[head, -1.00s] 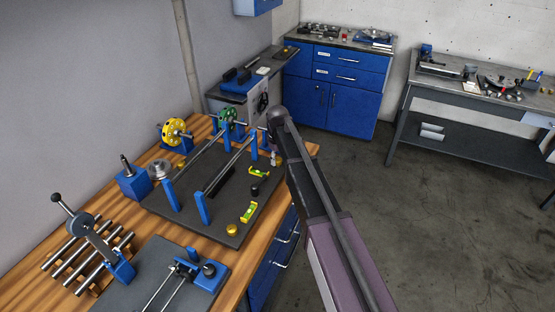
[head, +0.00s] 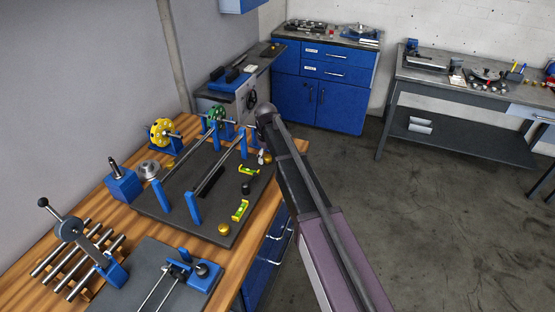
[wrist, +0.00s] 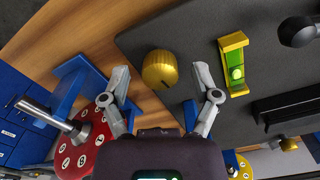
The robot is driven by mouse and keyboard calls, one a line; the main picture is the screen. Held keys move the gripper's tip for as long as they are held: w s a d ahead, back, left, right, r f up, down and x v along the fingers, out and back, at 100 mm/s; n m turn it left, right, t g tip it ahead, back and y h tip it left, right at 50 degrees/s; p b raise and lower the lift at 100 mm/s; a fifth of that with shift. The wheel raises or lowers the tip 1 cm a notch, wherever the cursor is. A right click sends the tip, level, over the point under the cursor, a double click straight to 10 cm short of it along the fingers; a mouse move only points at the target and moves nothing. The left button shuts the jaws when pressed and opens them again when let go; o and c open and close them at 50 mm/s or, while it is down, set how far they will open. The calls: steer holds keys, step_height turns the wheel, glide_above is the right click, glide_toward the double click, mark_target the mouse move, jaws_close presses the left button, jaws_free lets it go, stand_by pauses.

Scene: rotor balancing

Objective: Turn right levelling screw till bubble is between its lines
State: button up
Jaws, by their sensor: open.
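In the wrist view a round brass levelling screw (wrist: 159,68) stands at the edge of the dark base plate (wrist: 185,25). My gripper (wrist: 160,80) is open, with one finger to each side of the screw and gaps on both sides. A yellow-green spirit level (wrist: 234,65) lies to the right of the screw. Its pale bubble appears below the vial's middle; I cannot make out the lines. In the head view this level (head: 248,171) lies near the plate's far right corner, and my arm hides most of the gripper. Another level (head: 240,210) lies nearer.
Another brass screw (head: 224,229) sits at the plate's near corner. A black knob (head: 246,187) stands between the levels. In the wrist view a red numbered disc (wrist: 80,145) and a blue stand (wrist: 72,90) are close to my left finger. A yellow rotor (head: 162,132) stands behind the plate.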

mark_target(268, 157)
steer(key=shift+m, duration=0.5)
steer(key=m, duration=1.3)
steer(key=shift+r, duration=0.1)
step_height(268, 157, up, 14)
steer(key=p, duration=1.4)
steer(key=s+d+f+n+b, duration=0.2)
steer(key=s+d, duration=0.8)
steer(key=s+d+f+n+b, duration=0.1)
steer(key=s+d+f+b, duration=0.1)
steer(key=s+d, duration=0.8)
steer(key=shift+s+d+f+n, duration=0.25)
steer(key=shift+s+n, duration=0.15)
steer(key=shift+s, duration=0.3)
